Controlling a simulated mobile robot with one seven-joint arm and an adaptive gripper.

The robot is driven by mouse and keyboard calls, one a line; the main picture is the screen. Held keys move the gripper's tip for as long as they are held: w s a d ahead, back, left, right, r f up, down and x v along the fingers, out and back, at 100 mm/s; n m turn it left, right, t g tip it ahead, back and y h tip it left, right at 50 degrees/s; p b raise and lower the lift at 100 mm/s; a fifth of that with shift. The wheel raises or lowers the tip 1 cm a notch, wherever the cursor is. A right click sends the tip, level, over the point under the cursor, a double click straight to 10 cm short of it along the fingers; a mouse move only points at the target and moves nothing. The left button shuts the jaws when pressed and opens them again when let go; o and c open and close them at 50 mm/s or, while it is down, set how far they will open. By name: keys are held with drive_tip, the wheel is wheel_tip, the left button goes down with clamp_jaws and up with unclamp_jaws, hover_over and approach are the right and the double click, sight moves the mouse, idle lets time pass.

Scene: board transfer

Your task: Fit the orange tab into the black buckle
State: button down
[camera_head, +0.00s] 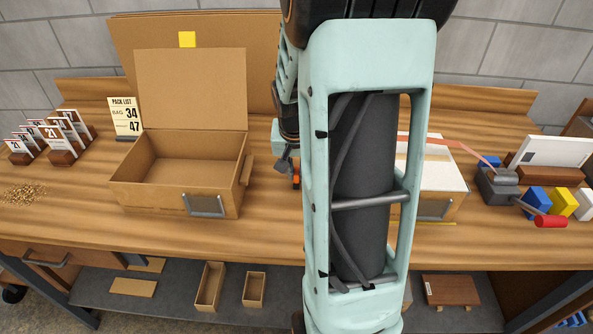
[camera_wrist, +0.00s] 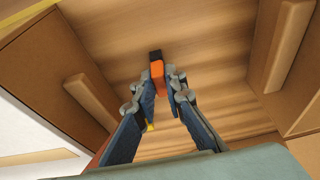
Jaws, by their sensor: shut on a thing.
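In the wrist view my gripper (camera_wrist: 161,82) is shut on the orange tab (camera_wrist: 157,72), which shows between its fingertips. A small black piece, apparently the black buckle (camera_wrist: 155,55), shows just beyond the tab's far end. The two look touching or very close, and I cannot tell whether the tab is inside it. In the head view my gripper (camera_head: 287,165) is over the bench between two boxes, mostly hidden by my arm. A small bit of the orange tab shows below it, and the buckle cannot be made out there.
An open cardboard box (camera_head: 160,205) stands left of my gripper, and a white-topped box (camera_head: 455,180) stands right of it, partly behind my arm. A narrow strip of wooden bench (camera_head: 265,200) is bare between them. Red-handled tool (camera_head: 550,221) and blocks lie far right.

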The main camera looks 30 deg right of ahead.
drive_tip(key=shift+f, duration=0.35)
drive_tip(key=c, duration=1.9)
unclamp_jaws()
drive_tip(key=shift+r, duration=0.1)
drive_tip(key=v, duration=1.2)
drive_tip(key=shift+w, duration=0.1)
